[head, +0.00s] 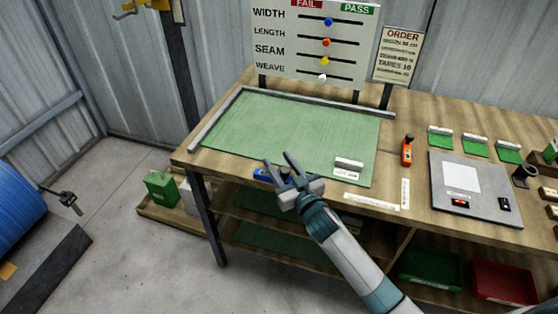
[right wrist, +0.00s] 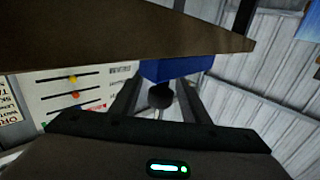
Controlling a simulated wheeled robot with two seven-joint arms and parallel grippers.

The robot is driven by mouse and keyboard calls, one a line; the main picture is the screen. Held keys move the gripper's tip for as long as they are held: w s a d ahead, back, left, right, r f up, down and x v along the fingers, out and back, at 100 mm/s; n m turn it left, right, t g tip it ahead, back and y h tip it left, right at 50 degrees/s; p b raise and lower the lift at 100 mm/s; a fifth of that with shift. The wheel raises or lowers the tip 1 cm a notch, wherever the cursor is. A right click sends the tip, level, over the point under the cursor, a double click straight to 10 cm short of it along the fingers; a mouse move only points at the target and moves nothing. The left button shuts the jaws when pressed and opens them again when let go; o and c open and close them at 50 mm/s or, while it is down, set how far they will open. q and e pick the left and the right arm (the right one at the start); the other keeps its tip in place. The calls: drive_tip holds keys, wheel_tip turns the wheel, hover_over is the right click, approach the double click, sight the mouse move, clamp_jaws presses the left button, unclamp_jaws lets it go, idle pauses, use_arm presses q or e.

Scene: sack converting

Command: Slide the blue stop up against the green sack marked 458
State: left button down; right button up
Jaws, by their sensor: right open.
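The blue stop (head: 261,175) is at the front edge of the bench, left of the white block and partly behind my right gripper (head: 279,160). In the right wrist view the blue stop (right wrist: 176,69) shows beyond and between the two fingers, close to the bench edge; I cannot tell whether they touch it. My right gripper is open, its fingers apart. A large flat green piece (head: 290,128) lies on the bench top, and a small green sack-like thing (head: 161,190) stands low at the left. I can read 458 on neither. My left gripper is not in view.
A grey rail (head: 215,121) borders the green piece at the left and back. A white block (head: 349,163) with a label sits on its right front part. An orange-and-black tool (head: 407,150) and a grey scale (head: 468,184) are further right. A gauge board (head: 314,42) stands behind.

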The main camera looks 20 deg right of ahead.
drive_tip(key=shift+w, duration=0.2)
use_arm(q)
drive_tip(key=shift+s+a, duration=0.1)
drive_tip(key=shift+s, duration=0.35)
use_arm(e)
clamp_jaws()
drive_tip(key=shift+w+d, duration=0.55)
drive_tip(key=shift+w, duration=0.35)
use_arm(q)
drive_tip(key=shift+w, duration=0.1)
use_arm(e)
unclamp_jaws()
